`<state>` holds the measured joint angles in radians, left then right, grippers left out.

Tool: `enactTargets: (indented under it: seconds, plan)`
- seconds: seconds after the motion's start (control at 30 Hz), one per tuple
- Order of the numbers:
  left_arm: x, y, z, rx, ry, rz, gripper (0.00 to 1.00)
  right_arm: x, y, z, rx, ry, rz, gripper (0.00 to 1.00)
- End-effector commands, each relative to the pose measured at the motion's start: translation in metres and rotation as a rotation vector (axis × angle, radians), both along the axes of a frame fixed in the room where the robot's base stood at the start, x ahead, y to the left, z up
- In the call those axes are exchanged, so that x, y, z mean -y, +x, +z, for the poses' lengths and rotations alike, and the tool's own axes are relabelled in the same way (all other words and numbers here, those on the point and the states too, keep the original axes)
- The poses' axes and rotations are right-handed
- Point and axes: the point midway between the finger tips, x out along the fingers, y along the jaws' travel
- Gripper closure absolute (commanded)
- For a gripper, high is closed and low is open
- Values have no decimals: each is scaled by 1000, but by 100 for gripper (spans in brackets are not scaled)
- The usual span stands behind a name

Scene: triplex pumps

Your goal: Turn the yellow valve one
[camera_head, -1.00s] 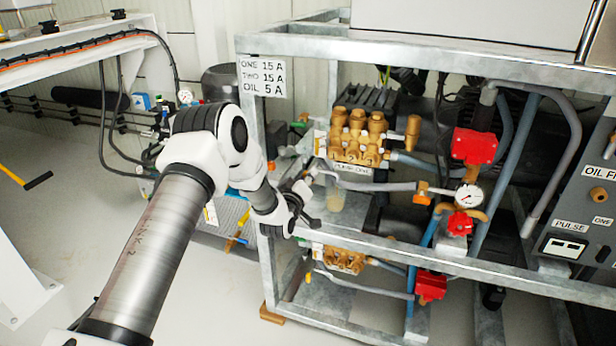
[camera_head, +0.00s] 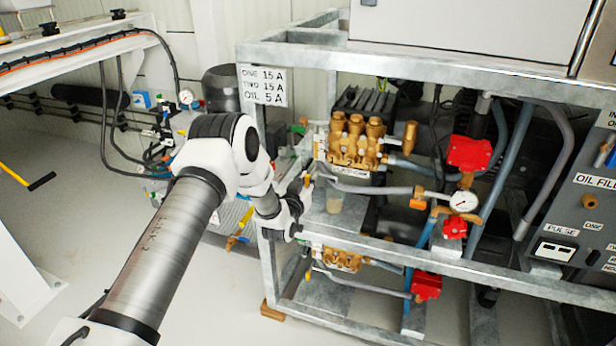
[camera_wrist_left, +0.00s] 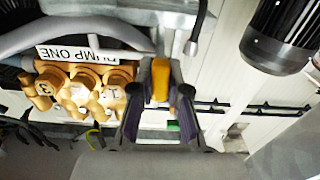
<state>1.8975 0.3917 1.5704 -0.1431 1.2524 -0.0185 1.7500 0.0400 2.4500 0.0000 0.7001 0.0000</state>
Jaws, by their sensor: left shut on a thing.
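The yellow valve one (camera_wrist_left: 160,78) shows in the left wrist view as a yellow handle beside the grey pipe, near the PUMP ONE label. A small part of the yellow handle (camera_head: 307,181) also shows in the head view, left of pump one. My left gripper (camera_wrist_left: 161,95) has its two dark fingers on either side of the handle and is shut on it. In the head view my left gripper (camera_head: 304,190) reaches in at the frame's left post, and its fingers are small and partly hidden. My right gripper is in neither view.
The brass pump one (camera_head: 353,138) is just right of my gripper. A steel frame rail (camera_head: 400,252) runs below it and a labelled post (camera_head: 263,86) stands at left. A gauge (camera_head: 463,201) and red valve parts (camera_head: 468,153) are further right.

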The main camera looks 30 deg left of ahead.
Motion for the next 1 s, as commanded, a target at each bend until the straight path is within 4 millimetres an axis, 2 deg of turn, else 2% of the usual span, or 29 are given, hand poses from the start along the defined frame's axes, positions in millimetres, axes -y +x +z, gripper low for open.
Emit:
enactTargets:
  seconds: [0.23, 0.67, 0.7, 0.73, 1.0]
  plan:
    - [0, 0, 1, -14, 66, 1, 100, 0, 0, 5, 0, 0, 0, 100]
    - [0, 0, 1, -15, 76, 0, 100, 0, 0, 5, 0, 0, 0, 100]
    - [0, 0, 1, -15, 76, 0, 71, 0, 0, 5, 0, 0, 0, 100]
    - [0, 0, 1, -15, 76, 0, 61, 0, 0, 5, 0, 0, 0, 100]
    - [0, 0, 0, -17, 74, 0, 59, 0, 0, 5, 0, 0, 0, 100]
